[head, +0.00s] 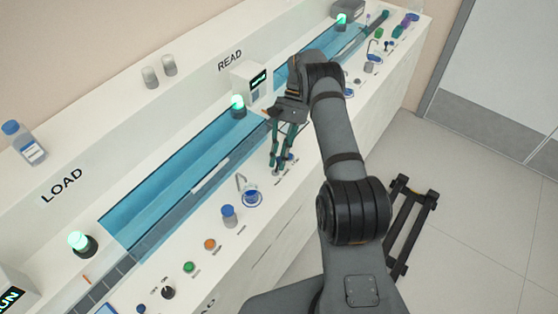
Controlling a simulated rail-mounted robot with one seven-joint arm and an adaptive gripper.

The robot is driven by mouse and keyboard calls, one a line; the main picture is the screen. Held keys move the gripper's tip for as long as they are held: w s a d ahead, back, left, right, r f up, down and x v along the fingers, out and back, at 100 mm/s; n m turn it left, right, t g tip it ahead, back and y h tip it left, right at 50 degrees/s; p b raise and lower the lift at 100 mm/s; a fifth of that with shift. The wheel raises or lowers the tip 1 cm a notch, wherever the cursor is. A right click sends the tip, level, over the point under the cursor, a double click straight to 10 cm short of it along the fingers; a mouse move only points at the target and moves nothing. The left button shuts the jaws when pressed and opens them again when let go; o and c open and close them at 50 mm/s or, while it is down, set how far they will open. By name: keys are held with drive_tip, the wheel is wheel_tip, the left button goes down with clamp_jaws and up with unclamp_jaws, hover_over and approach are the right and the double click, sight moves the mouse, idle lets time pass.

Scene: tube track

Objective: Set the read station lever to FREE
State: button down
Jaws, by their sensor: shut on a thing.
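The READ station is a white box (249,82) with a small dark screen, standing on the counter beside the blue channel under the READ label. My gripper (277,166) points down at the control strip in front of this station, and its greenish fingers are closed together. They are shut at the station's small lever, which is mostly hidden between and behind the fingertips. Small controls and labels (290,158) show just right of the fingers. The lever's setting cannot be read from here.
A blue-capped bottle (228,215) and a blue-rimmed cup (252,197) stand left of my gripper on the strip. Green (189,267) and orange (210,245) buttons lie further left. A lit green lamp (238,104) stands by the READ box.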

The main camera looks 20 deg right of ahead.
sight(279, 157)
drive_tip(key=shift+a, duration=0.1)
drive_tip(key=c, duration=1.7)
unclamp_jaws()
drive_tip(key=shift+c, duration=0.2)
drive_tip(key=shift+o, duration=0.3)
drive_tip(key=shift+r, duration=0.15)
wheel_tip(279, 157, up, 10)
drive_tip(key=shift+f, duration=0.1)
